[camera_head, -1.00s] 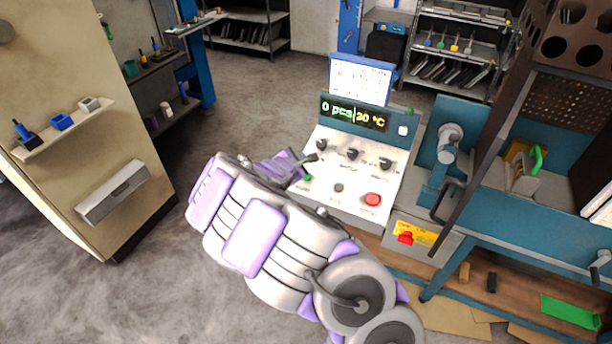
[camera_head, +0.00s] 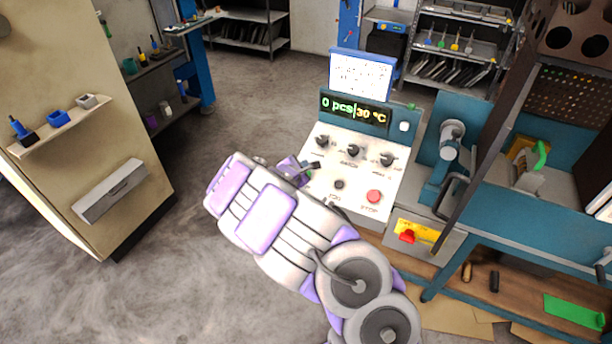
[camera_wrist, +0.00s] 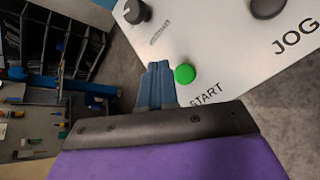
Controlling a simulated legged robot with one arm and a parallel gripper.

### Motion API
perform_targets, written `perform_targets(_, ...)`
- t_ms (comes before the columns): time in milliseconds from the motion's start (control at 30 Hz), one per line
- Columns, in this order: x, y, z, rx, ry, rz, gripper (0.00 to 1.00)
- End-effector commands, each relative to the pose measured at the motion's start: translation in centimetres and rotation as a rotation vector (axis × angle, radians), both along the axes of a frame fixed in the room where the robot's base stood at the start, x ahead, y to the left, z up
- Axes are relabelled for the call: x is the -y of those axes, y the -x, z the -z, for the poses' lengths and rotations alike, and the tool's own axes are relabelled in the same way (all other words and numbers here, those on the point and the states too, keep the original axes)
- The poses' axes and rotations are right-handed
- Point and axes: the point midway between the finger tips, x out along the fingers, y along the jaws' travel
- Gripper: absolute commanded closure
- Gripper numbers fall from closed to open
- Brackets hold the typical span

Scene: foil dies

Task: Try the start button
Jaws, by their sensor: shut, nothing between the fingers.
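The green start button (camera_wrist: 185,74) sits on the white control panel, above the word START in the wrist view. In the head view my arm hides it. My gripper (camera_wrist: 157,72) is shut and empty. Its blue fingertips show just left of the button in the wrist view. I cannot tell whether they touch the panel. In the head view my gripper (camera_head: 314,166) is over the left side of the control panel (camera_head: 352,172). The display (camera_head: 354,110) reads "0 pcs" and "30 °C".
A dark jog button (camera_head: 339,184) and a red stop button (camera_head: 373,196) lie right of my gripper. Several black knobs (camera_head: 353,150) sit above them. A red switch on a yellow plate (camera_head: 416,234) is lower right. Open floor lies to the left.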

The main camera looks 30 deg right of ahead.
Motion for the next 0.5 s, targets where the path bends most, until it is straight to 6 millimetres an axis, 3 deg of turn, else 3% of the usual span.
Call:
perform_targets(200,0.4,-0.3,1.8,0.000,-0.001,0.001,1.00)
perform_targets(500,0.5,-0.3,1.9,-0.001,-0.001,0.000,1.00)
